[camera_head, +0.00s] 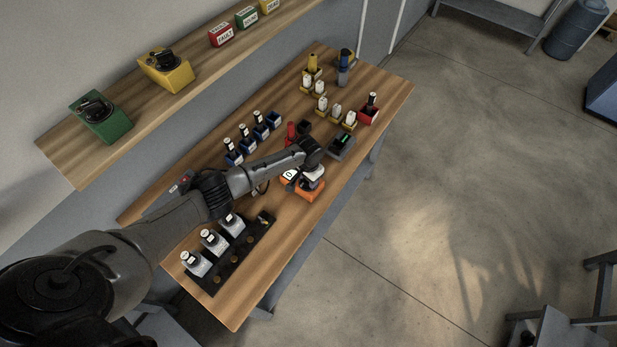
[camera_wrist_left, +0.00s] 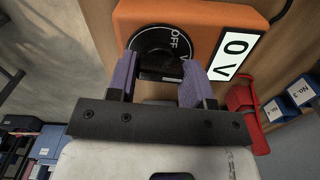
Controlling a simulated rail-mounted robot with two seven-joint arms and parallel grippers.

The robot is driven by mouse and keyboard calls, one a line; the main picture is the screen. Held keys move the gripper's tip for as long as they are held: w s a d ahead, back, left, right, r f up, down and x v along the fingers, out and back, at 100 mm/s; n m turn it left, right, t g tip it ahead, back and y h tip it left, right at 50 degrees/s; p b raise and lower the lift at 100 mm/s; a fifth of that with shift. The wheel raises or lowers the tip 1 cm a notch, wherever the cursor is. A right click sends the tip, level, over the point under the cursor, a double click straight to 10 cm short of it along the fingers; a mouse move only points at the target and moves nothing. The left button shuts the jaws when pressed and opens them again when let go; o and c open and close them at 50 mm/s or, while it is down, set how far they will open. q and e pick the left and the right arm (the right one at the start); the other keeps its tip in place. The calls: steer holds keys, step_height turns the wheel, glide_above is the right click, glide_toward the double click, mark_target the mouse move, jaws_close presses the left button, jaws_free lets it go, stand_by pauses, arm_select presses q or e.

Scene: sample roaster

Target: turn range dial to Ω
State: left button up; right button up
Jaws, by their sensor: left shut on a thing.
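The orange meter (camera_head: 309,193) lies on the wooden table in the head view. In the left wrist view its orange body (camera_wrist_left: 205,12) fills the top, with a white display (camera_wrist_left: 237,53) reading "0 V". Its round black range dial (camera_wrist_left: 152,42) carries the white marks OFF and V; no Ω mark is visible. My left gripper (camera_wrist_left: 160,78) is shut on the dial's knob, with one purple finger on each side. In the head view the left gripper (camera_head: 313,176) is over the meter and hides its dial. My right gripper is not in view.
Blue holders (camera_head: 246,143) with bottles stand behind the arm. A red holder (camera_head: 369,112) and several yellow ones stand farther along. A shelf (camera_head: 70,160) runs along the wall.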

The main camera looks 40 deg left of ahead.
arm_select(q)
steer(key=m, duration=0.6)
steer(key=shift+m+b, duration=0.5)
steer(key=shift+m, duration=1.4)
steer(key=o, duration=0.9)
steer(key=shift+w+r, duration=0.1)
steer(key=shift+r, duration=0.05)
steer(key=shift+r, duration=6.8)
